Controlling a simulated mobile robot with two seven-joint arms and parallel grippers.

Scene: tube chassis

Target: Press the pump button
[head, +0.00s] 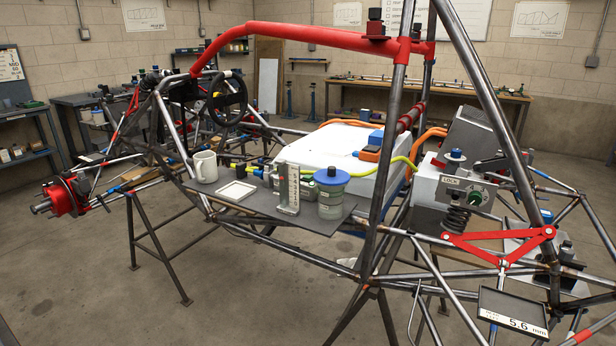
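No part labelled as a pump button can be read in the head view. A small green round knob or button (475,198) sits on the front of a grey box (455,187) marked "LOCK", at the right of the tube chassis. A blue-topped knob (455,155) stands above that box. I cannot tell which of these, if either, is the pump button. Neither of my grippers is in view.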

